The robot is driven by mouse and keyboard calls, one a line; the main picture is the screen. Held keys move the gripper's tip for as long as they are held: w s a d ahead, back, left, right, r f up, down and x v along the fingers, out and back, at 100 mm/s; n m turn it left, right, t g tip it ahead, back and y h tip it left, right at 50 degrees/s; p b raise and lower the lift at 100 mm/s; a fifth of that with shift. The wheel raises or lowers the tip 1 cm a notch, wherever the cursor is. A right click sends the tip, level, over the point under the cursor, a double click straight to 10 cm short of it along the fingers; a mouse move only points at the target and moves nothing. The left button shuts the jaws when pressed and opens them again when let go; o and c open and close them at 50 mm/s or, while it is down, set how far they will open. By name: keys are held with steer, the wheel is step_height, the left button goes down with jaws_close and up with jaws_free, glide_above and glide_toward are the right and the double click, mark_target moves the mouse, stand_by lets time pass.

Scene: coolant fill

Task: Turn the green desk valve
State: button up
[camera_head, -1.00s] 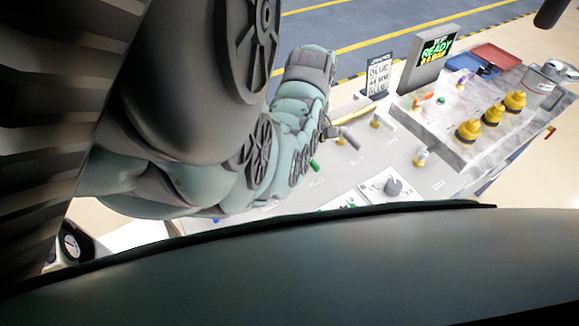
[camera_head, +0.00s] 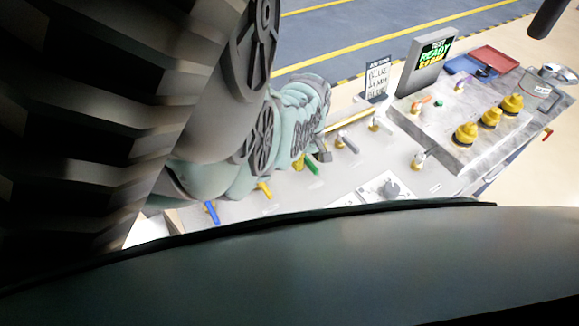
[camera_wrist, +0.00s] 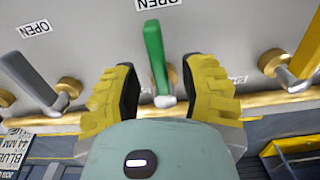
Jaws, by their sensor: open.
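The green desk valve has a long green lever (camera_wrist: 155,55) that stands between my two yellow fingers in the wrist view. Its lower end meets a pale pivot on a brass pipe (camera_wrist: 70,124). In the head view the green lever (camera_head: 313,168) shows just below the end of my arm. My gripper (camera_wrist: 162,70) is open, with one finger on each side of the lever and gaps visible on both sides. In the wrist view the lever's top reaches past the fingertips. Whether the fingers are level with the lever in depth is hard to tell.
In the head view, blue (camera_head: 211,212) and yellow (camera_head: 264,189) levers, a READY screen (camera_head: 432,60) and yellow fittings (camera_head: 490,118) share the desk.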

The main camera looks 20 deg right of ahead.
steer(key=shift+f, duration=0.15)
stand_by(0.3)
jaws_close()
